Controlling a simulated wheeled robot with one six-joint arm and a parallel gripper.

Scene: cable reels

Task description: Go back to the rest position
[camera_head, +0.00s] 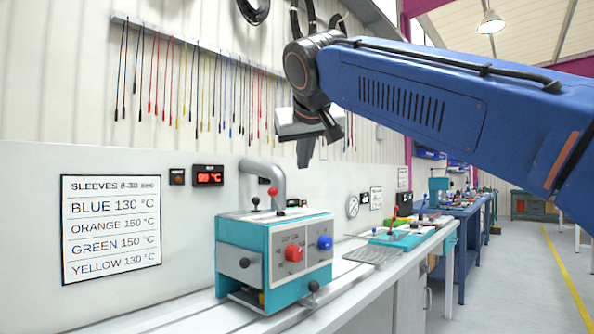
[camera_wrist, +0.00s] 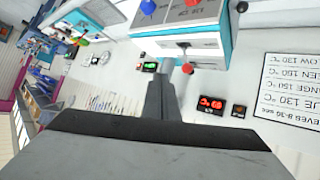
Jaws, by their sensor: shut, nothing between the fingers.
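My gripper (camera_head: 304,160) hangs from my blue arm in the upper middle of the head view, pointing down. It is shut and empty, in the air above the right part of a teal and white machine (camera_head: 243,237), apart from it. In the wrist view, where the scene appears upside down, my gripper's fingers (camera_wrist: 162,84) are together in the middle. The machine (camera_wrist: 180,38) shows beyond them at the top.
The machine has a red knob (camera_head: 293,253), a blue knob (camera_head: 325,243) and a grey curved pipe (camera_head: 262,168) behind. A sleeves sign (camera_head: 111,228) and a lit red display (camera_head: 207,176) are on the wall. Coloured cables hang above. A grey ridged plate (camera_head: 374,256) lies on the bench; the right aisle is clear.

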